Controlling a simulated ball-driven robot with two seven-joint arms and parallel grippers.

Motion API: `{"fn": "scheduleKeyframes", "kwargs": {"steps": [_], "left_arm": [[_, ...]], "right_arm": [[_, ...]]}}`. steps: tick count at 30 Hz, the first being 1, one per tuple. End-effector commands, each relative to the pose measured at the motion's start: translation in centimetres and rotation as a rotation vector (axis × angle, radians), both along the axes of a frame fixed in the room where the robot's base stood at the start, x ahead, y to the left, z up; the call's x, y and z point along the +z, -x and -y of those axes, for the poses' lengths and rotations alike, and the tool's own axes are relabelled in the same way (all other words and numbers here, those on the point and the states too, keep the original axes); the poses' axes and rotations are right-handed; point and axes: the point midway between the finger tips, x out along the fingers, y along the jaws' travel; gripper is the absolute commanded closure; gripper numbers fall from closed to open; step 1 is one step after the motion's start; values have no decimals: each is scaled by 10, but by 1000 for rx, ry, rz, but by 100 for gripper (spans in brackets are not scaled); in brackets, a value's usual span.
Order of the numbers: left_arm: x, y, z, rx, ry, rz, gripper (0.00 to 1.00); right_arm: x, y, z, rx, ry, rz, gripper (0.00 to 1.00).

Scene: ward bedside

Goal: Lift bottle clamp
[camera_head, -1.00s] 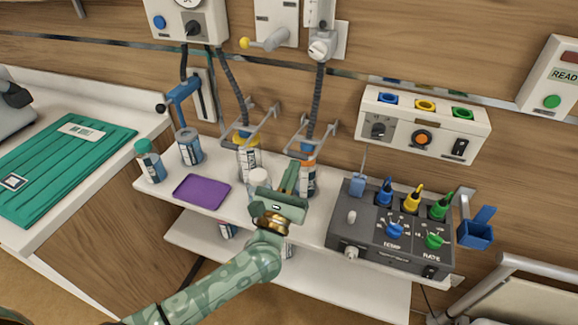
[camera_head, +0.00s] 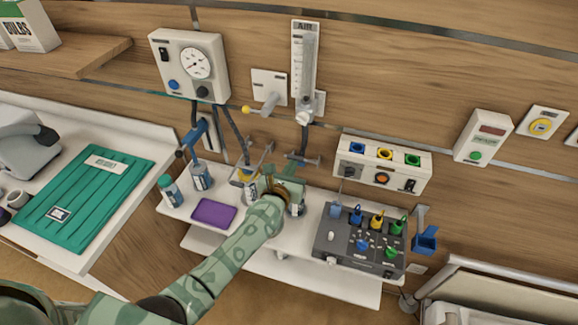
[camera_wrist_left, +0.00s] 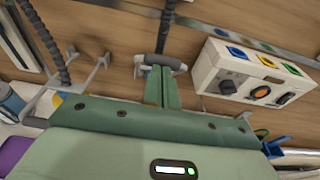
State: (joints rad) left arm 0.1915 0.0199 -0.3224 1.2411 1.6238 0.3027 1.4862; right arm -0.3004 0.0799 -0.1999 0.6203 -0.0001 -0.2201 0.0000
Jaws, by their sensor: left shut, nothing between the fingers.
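My left gripper (camera_head: 290,174) is shut and empty, raised in front of the right grey bottle clamp (camera_head: 304,159) on the wall. In the left wrist view its fingers (camera_wrist_left: 162,86) point up at that clamp's padded bar (camera_wrist_left: 158,61) and overlap it; I cannot tell whether they touch. The left clamp (camera_head: 256,161) stands out from the wall around a yellow-topped bottle (camera_head: 251,186), and its prongs (camera_wrist_left: 88,78) show in the left wrist view. A bottle (camera_head: 298,209) below the right clamp is mostly hidden by my gripper. My right gripper is out of view.
The white shelf (camera_head: 268,238) holds a purple tray (camera_head: 214,213), a teal-capped bottle (camera_head: 170,189) and a grey control box (camera_head: 361,240) at the right. A white socket panel (camera_head: 383,165) is on the wall right of the clamp. Dark hoses hang behind the clamps.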

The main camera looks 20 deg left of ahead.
Motion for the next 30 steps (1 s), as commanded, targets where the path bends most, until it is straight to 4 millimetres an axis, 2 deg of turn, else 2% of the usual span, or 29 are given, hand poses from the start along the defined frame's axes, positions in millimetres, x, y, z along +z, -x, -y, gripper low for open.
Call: {"fn": "scheduleKeyframes", "kwargs": {"steps": [1,9,19,30], "left_arm": [[9,-3,0,0,-3,0,100],[35,-29,1,2,1,3,100],[54,-61,2,1,1,3,100],[59,-73,2,1,0,2,100]], "right_arm": [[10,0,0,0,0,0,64],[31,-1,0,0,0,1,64],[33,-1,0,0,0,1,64],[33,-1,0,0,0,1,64]]}}
